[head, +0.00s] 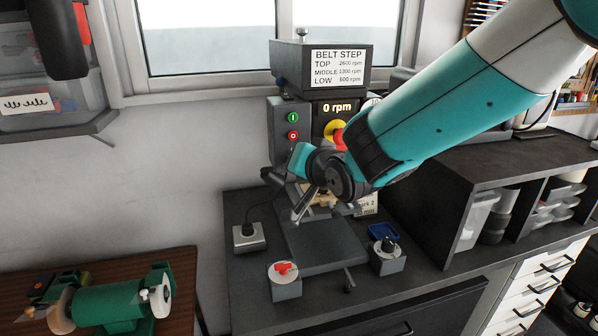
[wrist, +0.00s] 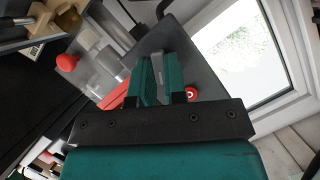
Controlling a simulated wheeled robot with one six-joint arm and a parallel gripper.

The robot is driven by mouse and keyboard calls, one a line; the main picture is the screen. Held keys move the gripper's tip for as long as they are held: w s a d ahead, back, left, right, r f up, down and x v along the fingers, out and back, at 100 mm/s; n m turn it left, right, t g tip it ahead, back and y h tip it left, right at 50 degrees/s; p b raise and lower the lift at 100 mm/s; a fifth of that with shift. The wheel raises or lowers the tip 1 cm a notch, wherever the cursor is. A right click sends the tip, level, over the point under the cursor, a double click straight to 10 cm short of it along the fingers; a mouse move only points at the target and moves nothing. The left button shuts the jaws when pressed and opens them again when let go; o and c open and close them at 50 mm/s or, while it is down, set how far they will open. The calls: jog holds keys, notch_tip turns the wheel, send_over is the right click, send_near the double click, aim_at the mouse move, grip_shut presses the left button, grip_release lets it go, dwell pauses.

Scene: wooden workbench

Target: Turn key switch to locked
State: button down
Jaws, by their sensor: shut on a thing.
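The drill press has a grey control box (head: 283,128) with a green button and a red button. The red button (wrist: 191,93) also shows in the wrist view, just right of my fingers. My gripper (wrist: 158,72) has its two teal fingers shut on a narrow grey piece at the control box, which fits the key switch. The piece is mostly hidden between the fingers, so which way the key is turned cannot be told. In the head view my gripper (head: 298,160) is at the lower part of the box, and the key switch is hidden there.
A red emergency button (head: 339,138) sits right of the control box. A box with a red knob (head: 284,270) and one with a black knob (head: 387,245) stand at the bench front. A grey socket box (head: 248,236) is on the left. The window is behind.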

jog(key=shift+a+n+h+b, duration=0.2)
jog(key=shift+n+h+b, duration=1.1)
jog(key=shift+n+b, duration=0.7)
jog(key=c, duration=1.2)
grip_release()
jog(key=shift+o, duration=0.2)
jog(key=b+v, duration=0.5)
jog(key=v, duration=1.2)
jog(key=shift+s+a+b, duration=0.15)
jog(key=shift+s+b, duration=0.15)
jog(key=shift+s, duration=0.1)
jog(key=shift+f, duration=0.1)
